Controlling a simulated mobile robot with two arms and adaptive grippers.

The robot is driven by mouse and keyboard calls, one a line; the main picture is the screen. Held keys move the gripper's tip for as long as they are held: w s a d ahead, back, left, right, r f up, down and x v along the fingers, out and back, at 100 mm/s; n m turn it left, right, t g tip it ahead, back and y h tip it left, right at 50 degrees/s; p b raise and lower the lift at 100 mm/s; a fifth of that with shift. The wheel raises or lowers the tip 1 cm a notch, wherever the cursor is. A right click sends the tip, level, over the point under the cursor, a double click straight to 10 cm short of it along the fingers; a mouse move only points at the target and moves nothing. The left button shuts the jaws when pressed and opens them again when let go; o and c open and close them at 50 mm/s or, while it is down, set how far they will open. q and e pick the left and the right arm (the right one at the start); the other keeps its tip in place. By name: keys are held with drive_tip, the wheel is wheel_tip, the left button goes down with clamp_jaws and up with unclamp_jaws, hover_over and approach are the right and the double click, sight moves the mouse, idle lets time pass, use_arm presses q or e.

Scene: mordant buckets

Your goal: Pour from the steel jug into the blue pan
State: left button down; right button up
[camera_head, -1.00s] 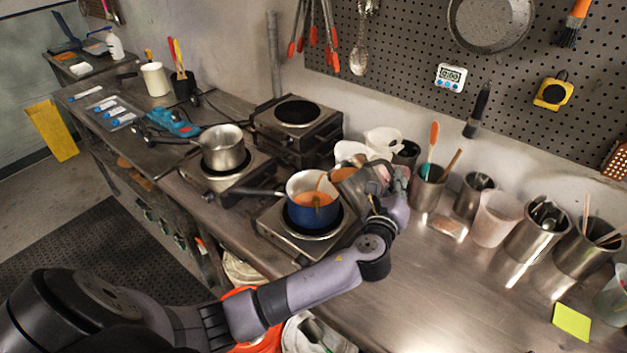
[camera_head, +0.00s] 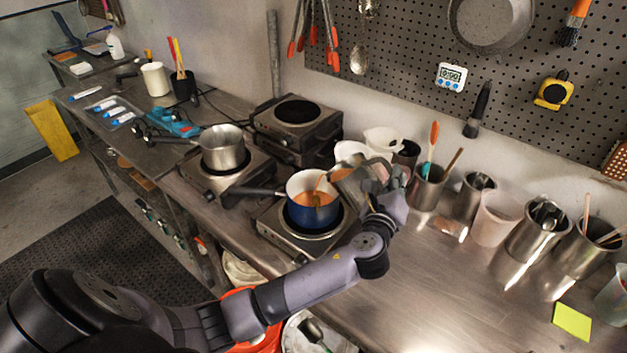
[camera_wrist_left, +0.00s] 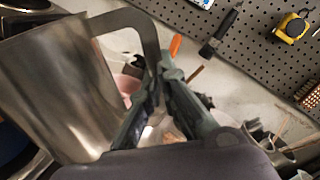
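The blue pan (camera_head: 312,214) stands on a hot plate in the head view, with orange liquid in it and its dark handle pointing left. The steel jug (camera_head: 353,187) is held tilted just right of and above the pan, its mouth toward the pan. Orange shows at its mouth, and a thin orange streak reaches down into the pan. My left gripper (camera_head: 377,184) is shut on the jug's handle. The wrist view shows the jug's steel wall (camera_wrist_left: 60,85) and the handle between the fingers (camera_wrist_left: 163,88). The right gripper is out of view.
A steel saucepan (camera_head: 223,152) sits on another hot plate to the left. White pitchers (camera_head: 382,141) stand close behind the jug. Steel tool canisters (camera_head: 428,188) and a clear beaker (camera_head: 496,218) line the wall at right.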

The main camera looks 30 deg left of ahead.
sight(389, 168)
use_arm(q)
drive_tip(key=shift+a+r+n+b, duration=0.35)
drive_tip(key=shift+r+n, duration=0.15)
drive_tip(key=shift+n, duration=0.1)
idle(1.4)
drive_tip(key=shift+s+a+r+n, duration=0.1)
drive_tip(key=shift+a+r+n, duration=0.15)
drive_tip(key=shift+r+n, duration=0.2)
drive_tip(key=shift+s+a+r+n, duration=0.1)
drive_tip(key=shift+a+r+n, duration=0.2)
drive_tip(key=shift+r, duration=0.25)
idle(2.7)
